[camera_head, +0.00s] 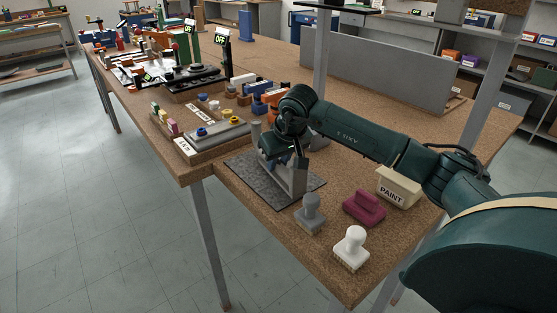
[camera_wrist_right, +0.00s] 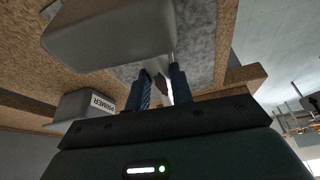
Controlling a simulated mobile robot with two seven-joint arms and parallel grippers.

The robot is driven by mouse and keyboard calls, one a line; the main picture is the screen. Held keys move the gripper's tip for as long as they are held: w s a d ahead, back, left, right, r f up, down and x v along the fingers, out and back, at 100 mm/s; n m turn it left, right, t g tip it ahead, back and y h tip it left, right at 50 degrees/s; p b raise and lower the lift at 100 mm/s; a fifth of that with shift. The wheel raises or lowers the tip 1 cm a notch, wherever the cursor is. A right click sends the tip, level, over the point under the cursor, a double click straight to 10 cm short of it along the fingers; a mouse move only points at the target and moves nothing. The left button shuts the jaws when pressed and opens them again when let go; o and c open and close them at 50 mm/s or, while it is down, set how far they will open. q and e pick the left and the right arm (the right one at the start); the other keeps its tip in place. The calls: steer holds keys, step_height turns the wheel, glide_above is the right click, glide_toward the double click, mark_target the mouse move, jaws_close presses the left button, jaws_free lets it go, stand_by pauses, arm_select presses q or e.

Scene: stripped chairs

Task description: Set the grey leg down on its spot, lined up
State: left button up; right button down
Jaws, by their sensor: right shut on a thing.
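My right gripper (camera_head: 277,160) reaches over the dark grey mat (camera_head: 246,166) near the table's front edge. My left gripper is not in view.
A grey knobbed block (camera_head: 310,213), a white one (camera_head: 351,247), a maroon one (camera_head: 364,207) and a PAINT box (camera_head: 398,188) stand right of the mat. A tray with coloured pieces (camera_head: 213,138) lies left. A grey panel (camera_head: 385,75) stands behind.

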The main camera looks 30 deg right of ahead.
steer(key=shift+f, duration=0.35)
steer(key=c, duration=1.1)
jaws_free()
steer(key=shift+c, duration=0.2)
steer(key=shift+f+b, duration=0.15)
steer(key=shift+b, duration=0.15)
steer(key=v, duration=1.3)
steer(key=shift+s, duration=0.1)
